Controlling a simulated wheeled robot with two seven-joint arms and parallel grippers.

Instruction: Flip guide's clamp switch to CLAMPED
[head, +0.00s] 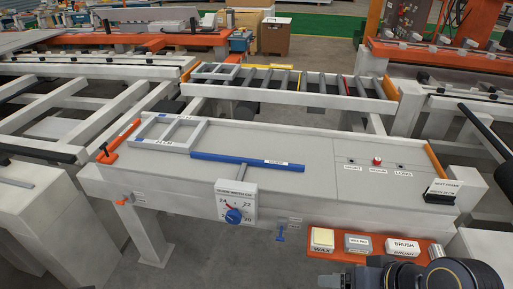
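The blue guide bar (248,160) lies across the grey bench top (300,150). Below it on the front face is a white dial plate with a blue knob (233,215) and a red pointer. A small blue lever (281,234) sits on the front face to the right of the dial, beside a small label (295,220); it may be the guide's clamp switch, but the lettering is too small to read. A small orange lever (124,201) is at the front left. Neither gripper's fingers show; a dark arm part, apparently mine, is at the bottom right.
A white frame (180,132) lies on the bench's left, near an orange stop (122,140). An orange shelf (330,237) holds wax (322,238), a grey block (358,243) and a brush (402,247). A red knob (377,161) stands between marked positions. Floor shows at front left.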

